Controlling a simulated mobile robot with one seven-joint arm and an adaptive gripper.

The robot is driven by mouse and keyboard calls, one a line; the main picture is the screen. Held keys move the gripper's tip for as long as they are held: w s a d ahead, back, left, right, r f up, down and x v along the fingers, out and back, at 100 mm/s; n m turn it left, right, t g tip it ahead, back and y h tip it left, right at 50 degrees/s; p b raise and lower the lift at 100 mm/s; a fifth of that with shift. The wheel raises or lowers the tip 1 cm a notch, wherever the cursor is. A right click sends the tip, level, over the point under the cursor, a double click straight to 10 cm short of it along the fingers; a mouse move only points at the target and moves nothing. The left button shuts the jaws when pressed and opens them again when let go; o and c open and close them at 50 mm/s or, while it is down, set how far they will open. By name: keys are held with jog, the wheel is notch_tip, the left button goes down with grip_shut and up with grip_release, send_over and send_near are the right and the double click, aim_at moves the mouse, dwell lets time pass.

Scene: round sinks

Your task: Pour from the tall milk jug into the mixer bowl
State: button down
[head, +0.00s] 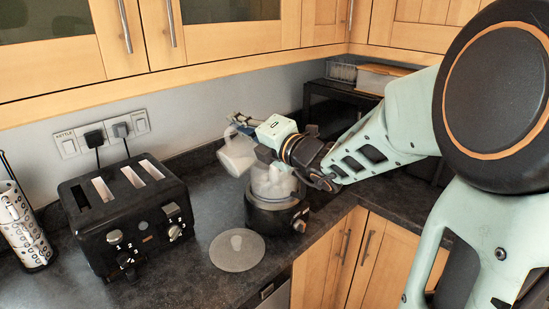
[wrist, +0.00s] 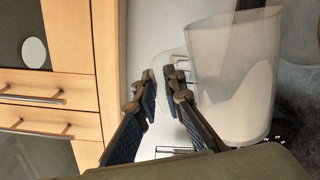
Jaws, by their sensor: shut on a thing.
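The tall milk jug (head: 237,154) is translucent white and hangs tilted in the air, at the upper left of the mixer bowl (head: 272,184) in the head view. The bowl is pale and see-through and sits on a black mixer base (head: 277,213). My gripper (head: 238,121) is shut on the jug's handle above the bowl. In the wrist view my gripper's fingers (wrist: 163,95) close around the clear handle, and the jug's body (wrist: 232,85) is just right of them. My wrist hides part of the bowl's top. I cannot make out any milk flowing.
A black toaster (head: 130,215) stands left of the mixer. A round grey lid (head: 237,250) lies on the counter in front of it. A metal utensil holder (head: 22,228) is at the far left. Wall cabinets (head: 230,35) hang above.

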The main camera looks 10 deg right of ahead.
aim_at(225, 135)
jog(key=a+n, duration=0.1)
jog(key=s+a+f+n, duration=0.1)
jog(key=shift+a+n, duration=0.1)
jog(key=shift+n, duration=0.3)
jog(key=shift+s+a+f+n, duration=0.1)
jog(key=shift+f+n, duration=0.05)
jog(key=shift+n, duration=0.25)
jog(key=shift+s+a+f+n, duration=0.1)
jog(key=shift+s+a+n, duration=0.2)
jog(key=shift+n, duration=0.45)
jog(key=shift+s+a+f+n, duration=0.1)
jog(key=shift+a+n, duration=0.3)
jog(key=shift+n, duration=0.35)
jog(key=s+a+f+n, duration=0.1)
jog(key=a+f+n, duration=0.1)
jog(key=f, duration=0.5)
jog(key=s+a+f+n, duration=0.1)
jog(key=a+f+n, duration=0.2)
jog(key=f+n, duration=0.2)
jog(key=shift+s+f, duration=0.4)
jog(key=shift+f, duration=0.55)
jog(key=shift+n, duration=0.3)
